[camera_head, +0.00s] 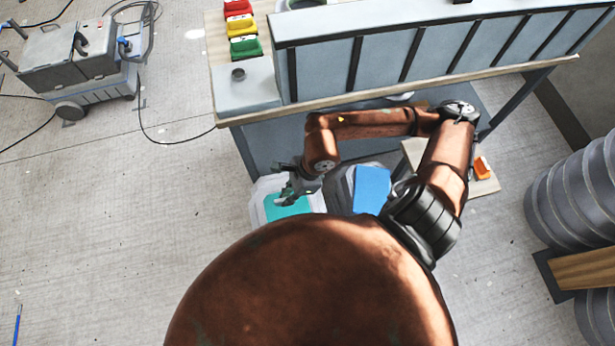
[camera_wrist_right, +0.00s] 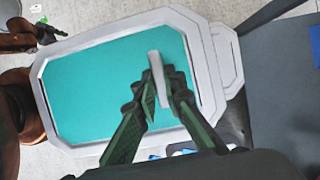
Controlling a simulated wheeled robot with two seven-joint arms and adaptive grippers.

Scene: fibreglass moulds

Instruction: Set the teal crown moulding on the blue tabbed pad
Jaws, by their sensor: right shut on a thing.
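The teal crown moulding (camera_head: 274,211) has a teal face inside a pale, cut-cornered frame. It fills much of the right wrist view (camera_wrist_right: 95,85). My right gripper (camera_head: 288,193) is shut on a thin white upright piece in the moulding's teal face; its fingers (camera_wrist_right: 163,85) show close up in the wrist view. The blue pad (camera_head: 372,188) lies on a grey surface just right of the moulding, apart from it; its tabs cannot be made out. A blue bit (camera_wrist_right: 315,45) shows at the wrist view's right edge. My left gripper (camera_wrist_right: 47,32) seems to show small there, jaws unclear.
A workbench (camera_head: 330,105) with a grey ribbed panel stands behind. Red, yellow and green pieces (camera_head: 242,25) sit at its left end. An orange piece (camera_head: 483,166) lies on a board to the right. Grey ribbed drums (camera_head: 572,205) stand far right.

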